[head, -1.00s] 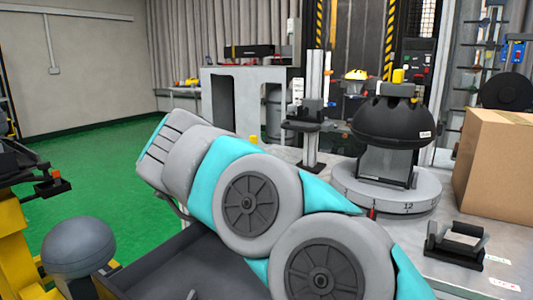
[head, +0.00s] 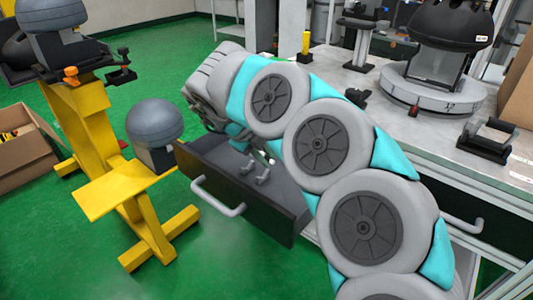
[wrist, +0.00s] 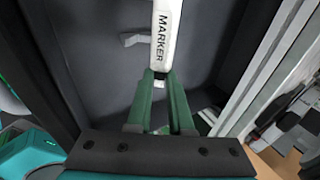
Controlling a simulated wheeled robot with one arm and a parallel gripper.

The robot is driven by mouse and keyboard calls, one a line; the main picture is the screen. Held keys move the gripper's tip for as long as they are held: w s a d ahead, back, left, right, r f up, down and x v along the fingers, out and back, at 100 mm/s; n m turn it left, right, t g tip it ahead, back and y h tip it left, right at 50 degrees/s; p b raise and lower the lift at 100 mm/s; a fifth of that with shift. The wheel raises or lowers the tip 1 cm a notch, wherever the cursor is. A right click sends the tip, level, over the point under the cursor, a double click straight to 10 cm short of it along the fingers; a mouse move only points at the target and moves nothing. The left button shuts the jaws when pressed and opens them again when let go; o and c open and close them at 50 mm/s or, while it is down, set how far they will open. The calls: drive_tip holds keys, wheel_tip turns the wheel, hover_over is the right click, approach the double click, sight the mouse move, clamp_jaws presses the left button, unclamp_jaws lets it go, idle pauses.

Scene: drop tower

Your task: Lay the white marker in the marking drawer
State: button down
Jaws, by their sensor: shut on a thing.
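The white marker (wrist: 166,35), with the word MARKER on its side, shows in the wrist view. My gripper (wrist: 160,82) has two green fingers shut on the marker's near end, and the marker points away from them. Behind it is the dark inside of the open drawer (head: 212,165), which has a light grey handle (head: 218,197) on its front. My arm hangs over the drawer in the head view and mostly hides my gripper there. I cannot tell whether the marker touches the drawer floor.
Small grey pegs (head: 262,177) stand up inside the drawer. A yellow stand (head: 110,180) with a grey dome (head: 155,118) is close to the drawer's left. The bench (head: 440,135) above holds a round turntable (head: 430,95) and a black cradle (head: 487,140). Green floor is free in front.

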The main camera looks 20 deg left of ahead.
wheel_tip(320, 180, down, 3)
drive_tip(key=b, duration=0.3)
drive_tip(key=shift+f, duration=1)
drive_tip(key=shift+f+p, duration=0.1)
drive_tip(key=shift+p, duration=0.3)
drive_tip(key=c, duration=0.7)
unclamp_jaws()
drive_tip(key=shift+c, duration=0.2)
drive_tip(key=v, duration=0.7)
drive_tip(key=shift+s+a+r, duration=0.15)
drive_tip(key=shift+s+r, duration=0.05)
drive_tip(key=shift+r, duration=0.1)
